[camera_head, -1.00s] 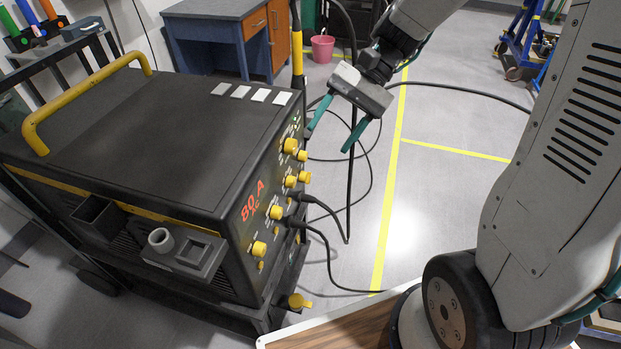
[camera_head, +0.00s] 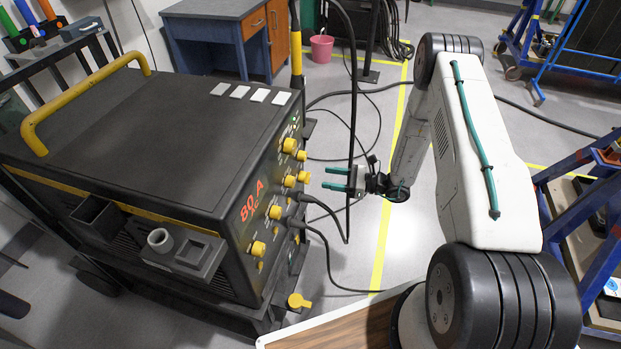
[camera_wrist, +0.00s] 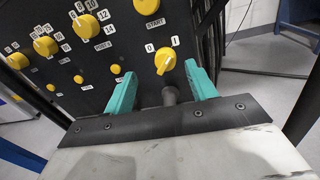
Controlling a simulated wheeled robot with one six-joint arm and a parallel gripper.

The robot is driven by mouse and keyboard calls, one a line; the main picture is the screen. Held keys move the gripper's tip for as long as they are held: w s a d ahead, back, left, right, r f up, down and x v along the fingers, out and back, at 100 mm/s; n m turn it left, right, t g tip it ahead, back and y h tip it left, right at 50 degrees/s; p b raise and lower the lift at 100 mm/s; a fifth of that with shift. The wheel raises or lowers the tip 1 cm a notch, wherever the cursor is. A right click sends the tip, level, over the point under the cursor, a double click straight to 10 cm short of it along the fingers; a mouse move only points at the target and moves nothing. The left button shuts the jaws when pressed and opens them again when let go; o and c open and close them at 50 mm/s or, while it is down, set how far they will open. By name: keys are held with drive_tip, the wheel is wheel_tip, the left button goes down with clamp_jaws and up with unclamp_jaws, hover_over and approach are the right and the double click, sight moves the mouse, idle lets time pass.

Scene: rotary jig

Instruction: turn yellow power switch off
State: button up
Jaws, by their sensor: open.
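The yellow power switch (camera_wrist: 164,61) is a knob with a lobe, marked 0 and 1, on the dark front panel of the welding machine. My gripper (camera_head: 327,178) faces the panel from the right, a short gap away. In the wrist view my gripper (camera_wrist: 161,78) is open and empty, its teal fingers either side of the knob's lower part, apparently short of it.
A yellow START button (camera_wrist: 147,6) sits just above the switch. More yellow knobs (camera_wrist: 86,26) are to its left. Black cables (camera_head: 318,232) hang from the panel below my gripper. A yellow post (camera_head: 296,50) stands behind the machine.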

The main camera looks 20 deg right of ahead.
sight(305, 178)
drive_tip(key=w+a+f, duration=0.1)
drive_tip(key=w+a, duration=0.3)
drive_tip(key=a, duration=0.2)
drive_tip(key=shift+f+m+t+h, duration=0.3)
drive_tip(key=shift+f+m+t, duration=0.1)
drive_tip(key=c, duration=1)
